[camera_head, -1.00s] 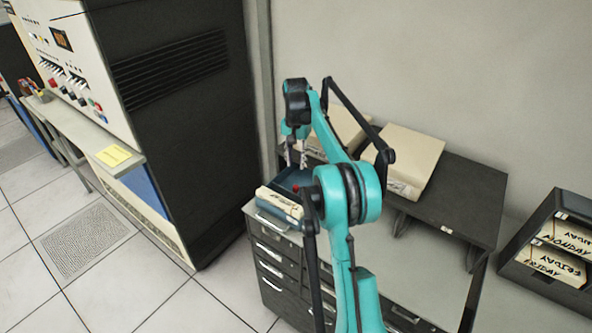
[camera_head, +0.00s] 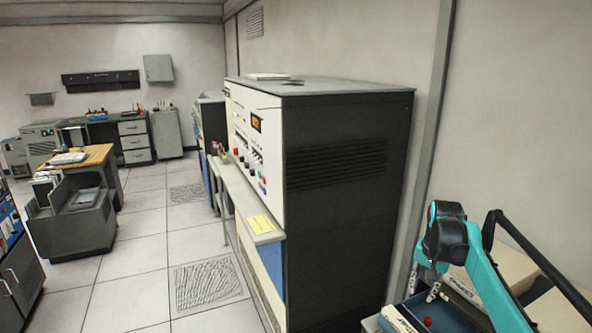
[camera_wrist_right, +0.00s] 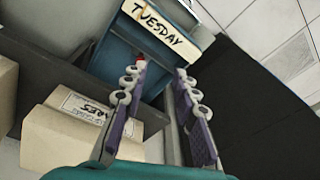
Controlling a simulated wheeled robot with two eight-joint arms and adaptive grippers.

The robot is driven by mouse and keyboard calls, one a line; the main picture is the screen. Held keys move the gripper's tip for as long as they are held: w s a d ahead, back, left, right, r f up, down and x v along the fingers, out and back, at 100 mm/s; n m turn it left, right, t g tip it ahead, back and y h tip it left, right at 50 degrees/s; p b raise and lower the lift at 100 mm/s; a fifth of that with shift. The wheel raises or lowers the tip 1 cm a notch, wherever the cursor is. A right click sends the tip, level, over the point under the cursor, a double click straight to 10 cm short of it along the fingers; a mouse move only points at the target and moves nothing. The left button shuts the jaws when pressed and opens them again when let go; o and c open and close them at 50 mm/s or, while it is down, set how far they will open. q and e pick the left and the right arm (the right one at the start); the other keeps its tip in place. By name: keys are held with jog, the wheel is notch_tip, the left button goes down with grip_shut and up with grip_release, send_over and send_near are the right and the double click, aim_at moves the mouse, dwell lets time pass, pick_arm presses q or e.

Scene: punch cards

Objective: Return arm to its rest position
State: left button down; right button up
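My right arm is teal with black joints and stands at the lower right of the head view. Its gripper (camera_head: 422,285) points down over a blue tray (camera_head: 452,318) with a red knob (camera_head: 427,321). In the right wrist view the two fingers (camera_wrist_right: 161,80) stand apart with nothing gripped between them. The blue tray (camera_wrist_right: 118,55) lies beyond them there, with a cream card block (camera_wrist_right: 165,25) marked TUESDAY at its far end. The gripper looks clear of both. My left arm and gripper are not in view.
A tall dark cabinet (camera_head: 345,210) with a cream control panel stands just left of the arm. The wall is close behind. Cream boxes (camera_head: 510,265) sit beside the arm; one (camera_wrist_right: 65,130) shows in the right wrist view. Open tiled floor (camera_head: 130,255) lies left.

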jog(key=s+a+n+t+b, duration=0.2)
jog(key=s+a+n+t, duration=0.15)
jog(key=s+a, duration=0.95)
jog(key=s+a+f+n+t, duration=0.1)
jog(key=s+a+f+n, duration=0.1)
jog(key=s+f, duration=0.3)
jog(key=s+a+f+n+t+b, duration=0.1)
jog(key=s+a+f+n, duration=0.1)
jog(key=s+f, duration=0.3)
jog(key=s, duration=0.3)
jog(key=shift+a+f+n, duration=0.2)
jog(key=shift+a+n, duration=0.15)
